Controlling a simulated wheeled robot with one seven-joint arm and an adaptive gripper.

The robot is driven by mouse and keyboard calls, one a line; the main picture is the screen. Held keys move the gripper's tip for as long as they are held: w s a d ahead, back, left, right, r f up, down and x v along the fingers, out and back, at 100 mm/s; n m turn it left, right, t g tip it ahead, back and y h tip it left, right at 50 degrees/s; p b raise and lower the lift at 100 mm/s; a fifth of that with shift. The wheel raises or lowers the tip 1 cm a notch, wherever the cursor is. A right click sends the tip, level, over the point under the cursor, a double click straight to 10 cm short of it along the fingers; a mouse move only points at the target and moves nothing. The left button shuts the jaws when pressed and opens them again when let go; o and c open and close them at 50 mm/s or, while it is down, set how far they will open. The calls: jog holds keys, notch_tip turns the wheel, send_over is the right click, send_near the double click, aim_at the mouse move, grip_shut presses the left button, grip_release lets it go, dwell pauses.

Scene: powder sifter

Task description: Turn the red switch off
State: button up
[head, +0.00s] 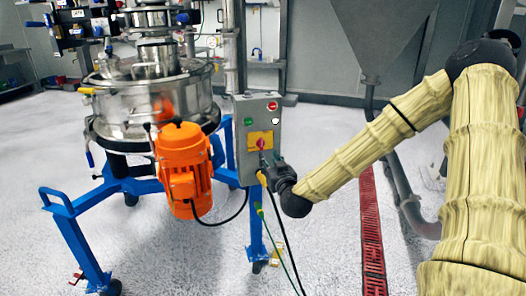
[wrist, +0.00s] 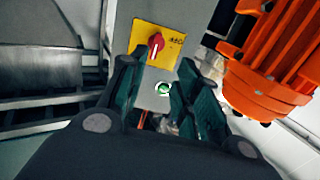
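The red switch (head: 262,144) is a rotary knob on a yellow plate (head: 253,138) on the front of a grey control box (head: 243,108). In the wrist view the red knob (wrist: 156,44) shows just beyond my fingertips, its handle roughly upright in the picture. My gripper (head: 268,162) is at the lower part of the yellow plate, just below the knob in the head view. In the wrist view my gripper (wrist: 156,70) has its two dark fingers apart, with a clear gap and nothing held. Whether a fingertip touches the knob or the plate cannot be told.
The box also carries a green button (head: 248,121) and a red button (head: 272,106). An orange motor (head: 184,168) is close to the box, on a blue frame (head: 80,240) under a steel sifter (head: 150,100). Cables hang below the box.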

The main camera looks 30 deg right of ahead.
aim_at(262, 143)
jog(key=x, duration=0.7)
jog(key=r+b+x, duration=0.1)
jog(key=x, duration=0.3)
jog(key=shift+d, duration=0.35)
grip_shut()
